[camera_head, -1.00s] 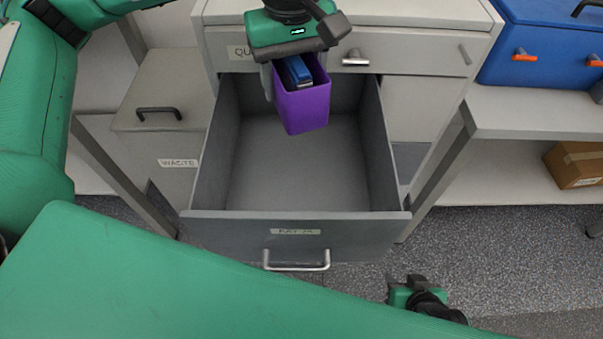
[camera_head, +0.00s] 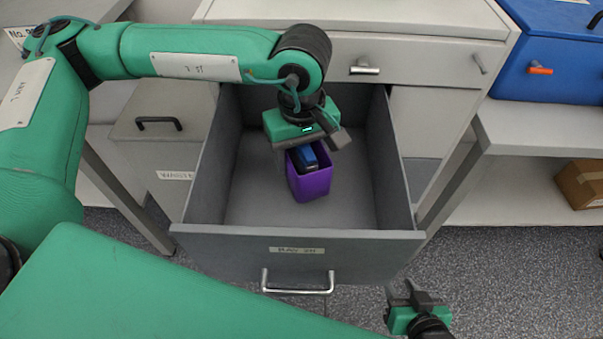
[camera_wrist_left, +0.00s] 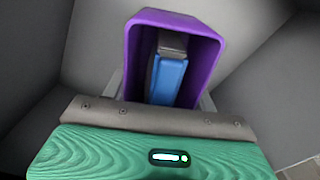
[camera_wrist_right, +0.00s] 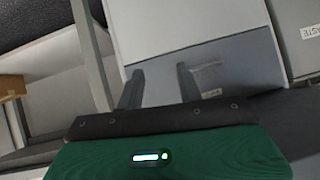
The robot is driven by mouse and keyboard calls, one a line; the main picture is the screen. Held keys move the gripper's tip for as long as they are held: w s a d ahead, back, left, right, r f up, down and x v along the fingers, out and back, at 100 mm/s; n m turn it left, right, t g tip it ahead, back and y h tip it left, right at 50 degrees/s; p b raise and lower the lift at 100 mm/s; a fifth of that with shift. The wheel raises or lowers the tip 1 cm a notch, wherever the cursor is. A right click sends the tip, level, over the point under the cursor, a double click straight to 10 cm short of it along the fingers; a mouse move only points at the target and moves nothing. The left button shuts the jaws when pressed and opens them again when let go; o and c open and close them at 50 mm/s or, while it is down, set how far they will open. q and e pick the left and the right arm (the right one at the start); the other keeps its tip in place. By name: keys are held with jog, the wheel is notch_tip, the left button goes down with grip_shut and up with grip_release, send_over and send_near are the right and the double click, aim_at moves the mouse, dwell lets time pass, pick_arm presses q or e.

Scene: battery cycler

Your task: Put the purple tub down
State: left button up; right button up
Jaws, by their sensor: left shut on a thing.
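The purple tub (camera_head: 312,184) is inside the open grey drawer (camera_head: 300,243), with a blue object (camera_head: 304,157) in it. My left gripper (camera_head: 297,158) is shut on the tub from above. The left wrist view shows the tub (camera_wrist_left: 205,50) upright between the fingers, with the blue object (camera_wrist_left: 168,75) inside it. I cannot tell whether the tub's base touches the drawer floor. My right gripper (camera_head: 402,292) is low, to the right of the drawer front. In the right wrist view its two fingers (camera_wrist_right: 160,88) are apart with nothing between them.
The drawer floor (camera_head: 250,190) is bare around the tub. A waste bin (camera_head: 165,150) stands left of the drawer. A blue case (camera_head: 540,60) sits on the right bench, and a cardboard box (camera_head: 582,184) lies on the shelf below.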

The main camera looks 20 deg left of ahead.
pick_arm(q)
notch_tip(320, 180, down, 5)
jog(key=shift+b, duration=0.3)
jog(key=shift+f, duration=0.2)
pick_arm(e)
jog(key=shift+w+a+r+t, duration=0.1)
jog(key=shift+w+a+t, duration=0.05)
jog(key=shift+a+t, duration=0.4)
pick_arm(q)
jog(key=shift+f, duration=0.15)
pick_arm(e)
jog(key=shift+a, duration=0.1)
pick_arm(q)
jog(key=o, duration=1.2)
pick_arm(e)
jog(key=shift+a+y, duration=0.25)
jog(key=shift+y, duration=0.15)
pick_arm(q)
notch_tip(320, 180, up, 12)
jog(key=shift+r+p, duration=0.15)
jog(key=shift+p, duration=0.5)
pick_arm(e)
jog(key=d+g, duration=0.1)
jog(key=d+g+h, duration=0.1)
jog(key=d, duration=0.1)
jog(key=shift+s, duration=0.4)
